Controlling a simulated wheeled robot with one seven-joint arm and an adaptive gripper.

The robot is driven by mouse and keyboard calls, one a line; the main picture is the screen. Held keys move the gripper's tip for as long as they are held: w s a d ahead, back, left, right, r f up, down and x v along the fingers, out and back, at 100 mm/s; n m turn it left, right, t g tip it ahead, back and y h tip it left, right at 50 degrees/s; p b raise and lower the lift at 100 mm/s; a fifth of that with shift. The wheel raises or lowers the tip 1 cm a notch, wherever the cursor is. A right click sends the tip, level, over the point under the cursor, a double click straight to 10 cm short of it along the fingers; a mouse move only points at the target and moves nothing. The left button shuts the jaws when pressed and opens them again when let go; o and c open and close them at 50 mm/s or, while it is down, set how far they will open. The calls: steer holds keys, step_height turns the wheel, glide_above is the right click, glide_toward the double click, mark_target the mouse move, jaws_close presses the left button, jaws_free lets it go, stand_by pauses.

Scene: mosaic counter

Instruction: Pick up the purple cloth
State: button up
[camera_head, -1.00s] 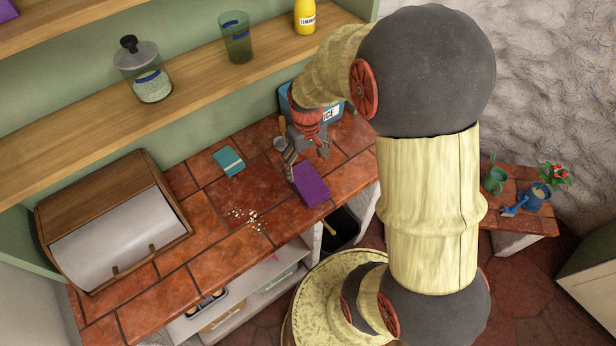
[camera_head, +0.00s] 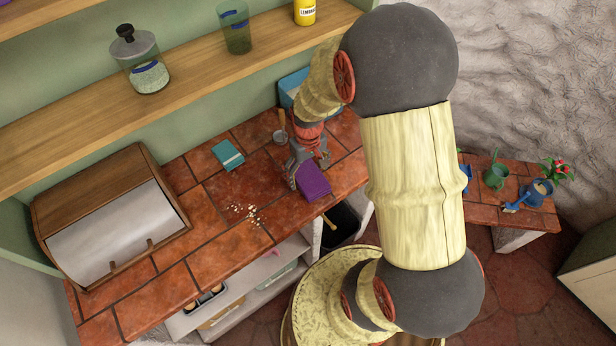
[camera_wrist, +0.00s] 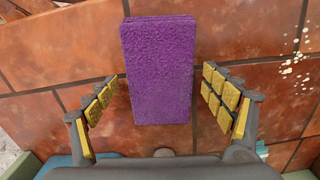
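The purple cloth (camera_head: 313,182) lies on the red tiled counter as a thick rectangular block. In the wrist view the cloth (camera_wrist: 158,65) runs up from between the two fingers toward the top edge. My gripper (camera_head: 299,176) is at the cloth's end on the counter. In the wrist view my gripper (camera_wrist: 165,105) is open, with one yellow-padded finger on each side of the cloth. A gap shows between each finger and the cloth.
A teal folded cloth or book (camera_head: 228,155) lies to the left, with pale crumbs (camera_head: 246,213) in front. A wooden bread box (camera_head: 110,215) stands far left. A blue container (camera_head: 293,88) stands behind my gripper. The counter's front edge is close to the purple cloth.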

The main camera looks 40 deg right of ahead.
mark_target(308, 175)
steer(key=c, duration=1)
steer(key=shift+c, duration=0.4)
steer(key=shift+r, duration=0.1)
steer(key=shift+r, duration=0.5)
step_height(308, 175, up, 3)
steer(key=shift+f+p, duration=0.2)
steer(key=shift+p, duration=0.3)
steer(key=s+a+r+p, duration=0.2)
steer(key=s+a+r, duration=0.6)
steer(key=s, duration=0.3)
steer(key=shift+s+r, duration=0.25)
steer(key=shift+r, duration=0.35)
